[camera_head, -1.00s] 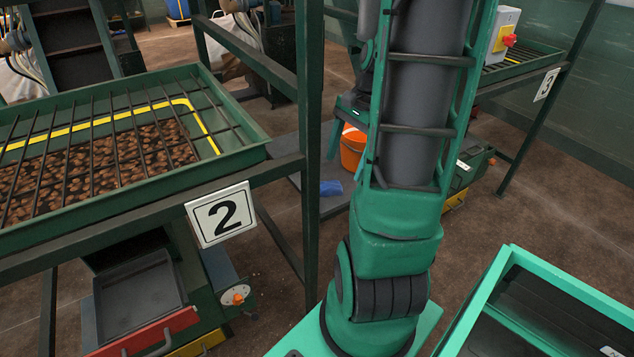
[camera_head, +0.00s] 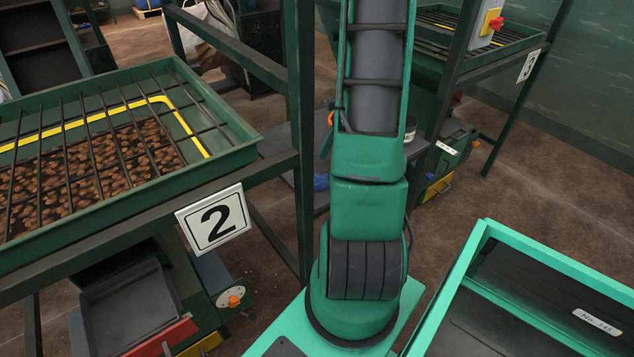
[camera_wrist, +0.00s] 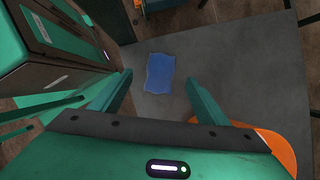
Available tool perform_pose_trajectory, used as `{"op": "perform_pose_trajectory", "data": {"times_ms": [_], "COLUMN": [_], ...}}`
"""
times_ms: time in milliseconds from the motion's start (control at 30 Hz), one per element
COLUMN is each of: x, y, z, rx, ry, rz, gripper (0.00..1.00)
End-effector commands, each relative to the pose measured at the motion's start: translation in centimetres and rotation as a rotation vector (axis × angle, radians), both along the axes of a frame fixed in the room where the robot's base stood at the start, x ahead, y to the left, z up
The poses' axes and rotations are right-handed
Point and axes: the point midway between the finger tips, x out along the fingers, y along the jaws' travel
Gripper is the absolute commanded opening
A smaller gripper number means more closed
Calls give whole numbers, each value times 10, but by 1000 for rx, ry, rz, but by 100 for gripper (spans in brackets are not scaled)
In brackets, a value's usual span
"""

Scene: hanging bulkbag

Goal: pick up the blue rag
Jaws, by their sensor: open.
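The blue rag (camera_wrist: 160,73) lies flat on a grey slab (camera_wrist: 235,70) in the wrist view. In the head view only a small blue part of it (camera_head: 321,183) shows beside my arm; the rest is hidden. My gripper (camera_wrist: 158,78) is open and empty. Its two fingers frame the rag in the wrist picture, one to each side. The height of the fingers above the rag is hard to tell.
An orange bucket (camera_wrist: 272,143) is close to the gripper's right side. Green machinery (camera_wrist: 60,40) stands close on the left. In the head view, a tray of brown pieces (camera_head: 225,150) on a frame with sign 2 (camera_head: 213,218) stands left, and a green-rimmed bin (camera_head: 455,275) right.

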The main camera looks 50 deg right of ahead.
Motion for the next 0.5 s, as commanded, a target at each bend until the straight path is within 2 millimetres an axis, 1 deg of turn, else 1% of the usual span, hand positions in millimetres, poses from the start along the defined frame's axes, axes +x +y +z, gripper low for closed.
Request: {"op": "perform_pose_trajectory", "data": {"times_ms": [67,300,400,500], "x": [1,10,12,13], "y": [1,7,10,11], "z": [-5,-36,-45,-49], "rx": [2,1,0,-1], "ry": [1,3,1,0], "rz": [1,-1,-2,-1], "gripper": [69,69,69,69]}}
